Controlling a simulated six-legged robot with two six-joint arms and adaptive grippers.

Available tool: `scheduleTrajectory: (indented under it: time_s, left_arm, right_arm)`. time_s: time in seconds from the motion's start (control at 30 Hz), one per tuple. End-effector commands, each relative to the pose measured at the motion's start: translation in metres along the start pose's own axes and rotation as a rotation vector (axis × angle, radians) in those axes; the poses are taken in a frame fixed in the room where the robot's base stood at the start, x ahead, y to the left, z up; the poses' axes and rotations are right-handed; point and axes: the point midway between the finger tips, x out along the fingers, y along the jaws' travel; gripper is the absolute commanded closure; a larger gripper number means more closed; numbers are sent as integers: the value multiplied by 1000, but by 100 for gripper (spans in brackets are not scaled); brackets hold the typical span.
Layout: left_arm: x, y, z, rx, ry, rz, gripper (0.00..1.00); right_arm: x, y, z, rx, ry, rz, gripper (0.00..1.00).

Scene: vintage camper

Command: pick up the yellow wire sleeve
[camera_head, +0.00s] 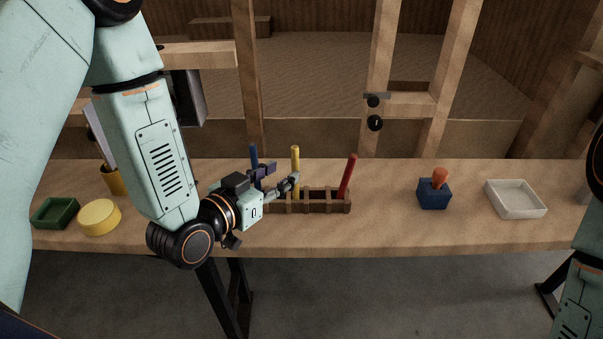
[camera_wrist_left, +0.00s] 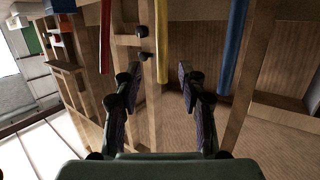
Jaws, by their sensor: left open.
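The yellow wire sleeve (camera_head: 295,158) stands upright in a brown slotted rack (camera_head: 333,208) on the wooden bench, between a blue sleeve (camera_head: 254,154) and a red one (camera_head: 349,174) that leans slightly. My left gripper (camera_head: 281,178) is open at the rack, its fingers reaching toward the yellow sleeve from the left. In the left wrist view, the yellow sleeve (camera_wrist_left: 162,42) hangs from the top edge between the lines of my open fingertips (camera_wrist_left: 157,84). Nothing is held. The sleeve's foot is hidden in the rack. My right gripper is out of view.
The blue sleeve (camera_wrist_left: 232,50) is close beside the left fingers. A green tray (camera_head: 55,213) and yellow round container (camera_head: 99,217) stand at left. A blue block with an orange knob (camera_head: 434,193) and a white tray (camera_head: 516,200) stand at right. Bench between rack and block is clear.

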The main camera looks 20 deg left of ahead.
Motion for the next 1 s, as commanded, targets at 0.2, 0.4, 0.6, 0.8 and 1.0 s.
scheduleTrajectory:
  time_s: [0.2,0.4,0.6,0.8,1.0]
  left_arm:
    - [19,1,2,2,-2,1,59]
    - [49,2,2,2,-1,0,59]
    - [68,2,1,-1,-3,-2,59]
    - [71,2,1,-2,-4,-1,59]
    - [72,2,0,-2,-4,-2,72]
  right_arm:
    - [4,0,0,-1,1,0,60]
    - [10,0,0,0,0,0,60]
    - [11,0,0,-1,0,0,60]
    - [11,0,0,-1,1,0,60]
    - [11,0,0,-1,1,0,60]
